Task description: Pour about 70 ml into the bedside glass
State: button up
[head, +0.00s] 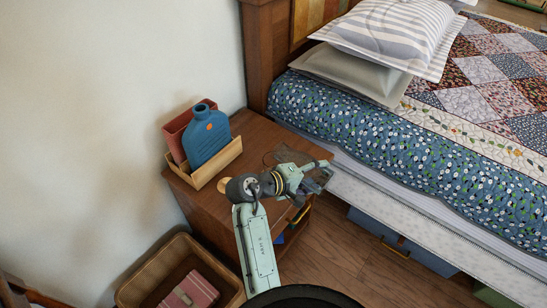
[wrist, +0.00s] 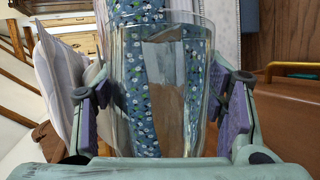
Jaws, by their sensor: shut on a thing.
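My gripper (head: 314,180) is over the front right part of the wooden nightstand. In the wrist view my gripper (wrist: 165,110) has its purple pads on both sides of a clear glass vessel (wrist: 165,85) and is shut on it. The vessel is see-through, and the flowered bedding shows through it. I cannot tell how much liquid it holds. In the head view a faint transparent outline (head: 284,154) shows on the nightstand behind my gripper; it looks like glassware, but its shape is unclear. My arm hides part of the nightstand top.
The nightstand (head: 250,150) stands between the wall and the bed (head: 400,125). A wooden tray (head: 219,165) on its left holds a blue bottle-shaped thing (head: 207,138) and a reddish thing (head: 176,130). A basket (head: 145,285) is on the floor.

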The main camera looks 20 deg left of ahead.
jog(key=shift+d+r, duration=0.1)
jog(key=shift+d, duration=0.2)
jog(key=shift+s+r+p, duration=0.1)
jog(key=shift+p, duration=0.2)
dwell(1.5)
jog(key=f+b, duration=0.1)
jog(key=b, duration=0.1)
jog(key=f+m+b, duration=0.1)
jog(key=b, duration=0.1)
jog(key=shift+s+d+f+y+b, duration=0.15)
jog(key=shift+d+y+b, duration=0.15)
jog(key=shift+d+y, duration=0.1)
jog(key=shift+f+b, duration=0.35)
jog(key=shift+b, duration=0.45)
jog(key=shift+a+f+m+t+y+b, duration=0.2)
jog(key=shift+f+m+t+y+b, duration=0.2)
jog(key=shift+f+m+y, duration=0.35)
dwell(0.4)
